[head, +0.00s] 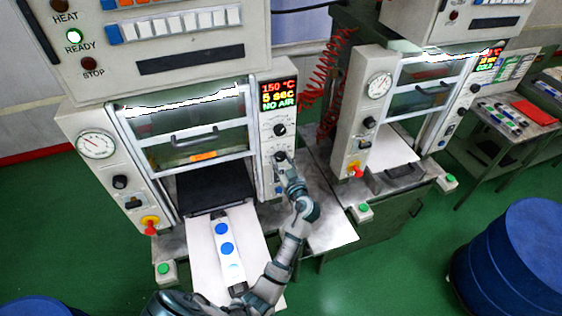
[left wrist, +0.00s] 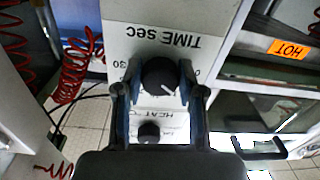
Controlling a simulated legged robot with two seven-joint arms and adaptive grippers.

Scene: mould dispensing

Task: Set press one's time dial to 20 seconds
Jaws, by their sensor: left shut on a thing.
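Press one (head: 185,130) is the nearer press, on the left of the head view. Its display (head: 278,95) reads 150 °C, 5 SEC and NO AIR. The black time dial (left wrist: 160,76) sits beside the upside-down "TIME sec" label in the left wrist view, with 30 on its left and 0 on its right. A white mark on the dial points to the picture's lower right. My left gripper (head: 283,162) is at the lower knob of the press's right panel, its fingers (left wrist: 158,82) shut on either side of the time dial. My right gripper is not in view.
A black heat dial (left wrist: 149,133) is close to the time dial. Press one's sliding tray (head: 200,255) is pulled out in front, with a strip with blue discs (head: 226,248) on it. A second press (head: 410,105) stands to the right.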

